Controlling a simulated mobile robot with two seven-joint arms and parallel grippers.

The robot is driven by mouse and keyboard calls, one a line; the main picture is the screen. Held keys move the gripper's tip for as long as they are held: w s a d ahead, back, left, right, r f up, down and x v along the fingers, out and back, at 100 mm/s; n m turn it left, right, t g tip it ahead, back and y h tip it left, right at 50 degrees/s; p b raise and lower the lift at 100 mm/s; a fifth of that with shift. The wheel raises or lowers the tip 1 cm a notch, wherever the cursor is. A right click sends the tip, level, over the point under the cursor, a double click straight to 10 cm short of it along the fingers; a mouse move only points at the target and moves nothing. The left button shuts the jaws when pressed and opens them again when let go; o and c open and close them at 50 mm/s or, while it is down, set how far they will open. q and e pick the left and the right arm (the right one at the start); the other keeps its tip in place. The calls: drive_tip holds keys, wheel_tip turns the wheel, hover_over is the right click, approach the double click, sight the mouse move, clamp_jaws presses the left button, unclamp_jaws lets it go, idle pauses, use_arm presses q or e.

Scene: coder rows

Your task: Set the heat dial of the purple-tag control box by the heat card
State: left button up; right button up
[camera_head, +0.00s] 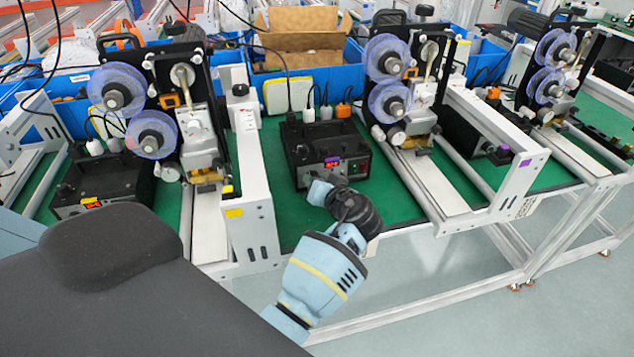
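The middle control box (325,152) is black, on the green bench top, with a lit red display and a small purple patch (358,167) on its front. The dial is too small or hidden to make out. My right arm reaches up from the bottom, and its end (320,192) is just in front of this box's lower front. The fingers cannot be made out, nor whether they touch the box. My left gripper is not in view. A pale yellow card (288,95) stands behind the middle box; its writing is unreadable, so I cannot tell whether it is the heat card.
Coder machines with blue reels (124,90) stand on both sides of the middle box. A left control box (100,185) has an orange-red display. A white frame with a purple tag (525,163) stands at right. Blue bins (345,80) line the back. Floor shows at lower right.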

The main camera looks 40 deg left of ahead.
drive_tip(key=shift+w+r, duration=0.1)
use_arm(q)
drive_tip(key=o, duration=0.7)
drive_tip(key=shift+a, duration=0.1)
